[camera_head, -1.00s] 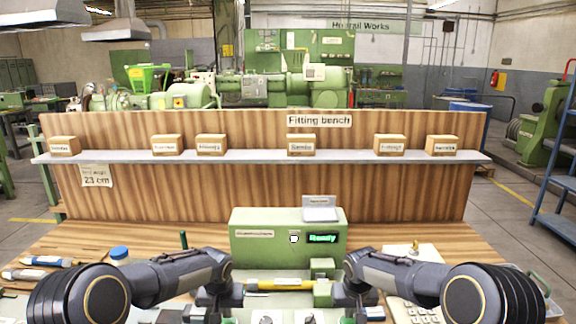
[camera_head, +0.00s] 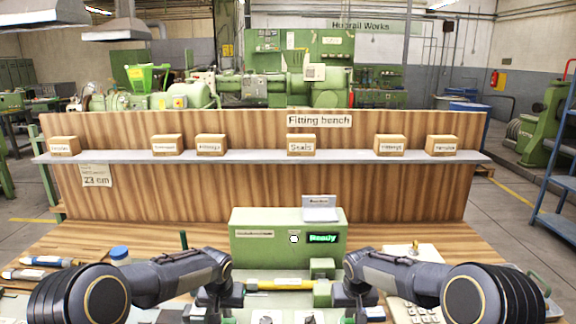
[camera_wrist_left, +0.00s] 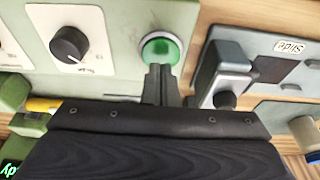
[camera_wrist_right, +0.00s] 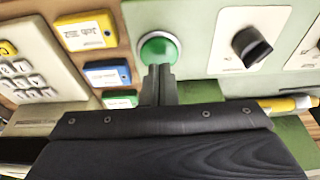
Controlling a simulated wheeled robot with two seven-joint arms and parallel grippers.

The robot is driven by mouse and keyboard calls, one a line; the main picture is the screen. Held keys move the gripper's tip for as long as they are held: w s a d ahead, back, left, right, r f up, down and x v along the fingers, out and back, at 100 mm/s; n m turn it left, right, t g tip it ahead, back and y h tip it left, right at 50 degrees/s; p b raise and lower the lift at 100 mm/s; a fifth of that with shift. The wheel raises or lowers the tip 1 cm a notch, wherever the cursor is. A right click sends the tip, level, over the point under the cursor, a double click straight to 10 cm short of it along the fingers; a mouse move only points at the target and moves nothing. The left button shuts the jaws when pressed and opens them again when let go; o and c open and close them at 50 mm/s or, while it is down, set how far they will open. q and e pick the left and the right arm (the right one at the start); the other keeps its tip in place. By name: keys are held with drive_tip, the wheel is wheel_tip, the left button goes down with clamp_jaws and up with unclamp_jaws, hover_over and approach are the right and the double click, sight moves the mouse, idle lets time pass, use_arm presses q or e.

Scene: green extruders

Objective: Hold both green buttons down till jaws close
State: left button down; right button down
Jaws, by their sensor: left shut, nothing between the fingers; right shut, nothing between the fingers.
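The green machine (camera_head: 260,222) stands on the bench with its display (camera_head: 321,238) reading "Ready". A yellow-handled bar (camera_head: 280,284) lies in front of it beside green blocks (camera_head: 322,268). One green button (camera_wrist_left: 160,50) shows in the left wrist view, round in a pale ring. My left gripper (camera_wrist_left: 160,72) is shut and empty, its tips at the button's lower edge in the picture. The other green button (camera_wrist_right: 158,50) shows in the right wrist view. My right gripper (camera_wrist_right: 158,72) is shut and empty, its tips overlapping that button's lower edge. I cannot tell whether either button is touched or pressed.
A black knob (camera_wrist_left: 70,45) is beside the left button and another black knob (camera_wrist_right: 252,46) beside the right one. A grey slide device (camera_wrist_left: 228,72) stands close to my left fingers. A keypad (camera_wrist_right: 30,75) and coloured label blocks (camera_wrist_right: 106,73) lie near my right fingers.

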use_arm(q)
drive_tip(key=shift+s+f, duration=0.1)
drive_tip(key=shift+f, duration=1)
idle(1.0)
use_arm(e)
drive_tip(key=shift+s+f, duration=0.1)
drive_tip(key=shift+f, duration=0.9)
idle(1.1)
drive_tip(key=w+v, duration=0.2)
drive_tip(key=v, duration=0.6)
drive_tip(key=shift+r, duration=0.2)
use_arm(q)
drive_tip(key=shift+w+r+v, duration=0.1)
drive_tip(key=shift+w+v, duration=0.15)
drive_tip(key=shift+v, duration=0.9)
drive_tip(key=shift+w+r+v, duration=0.1)
drive_tip(key=shift+w+v, duration=0.2)
drive_tip(key=shift+v, duration=0.8)
drive_tip(key=shift+w+v, duration=0.25)
drive_tip(key=shift+v, duration=0.9)
drive_tip(key=shift+w+r, duration=0.1)
drive_tip(key=shift+r, duration=0.55)
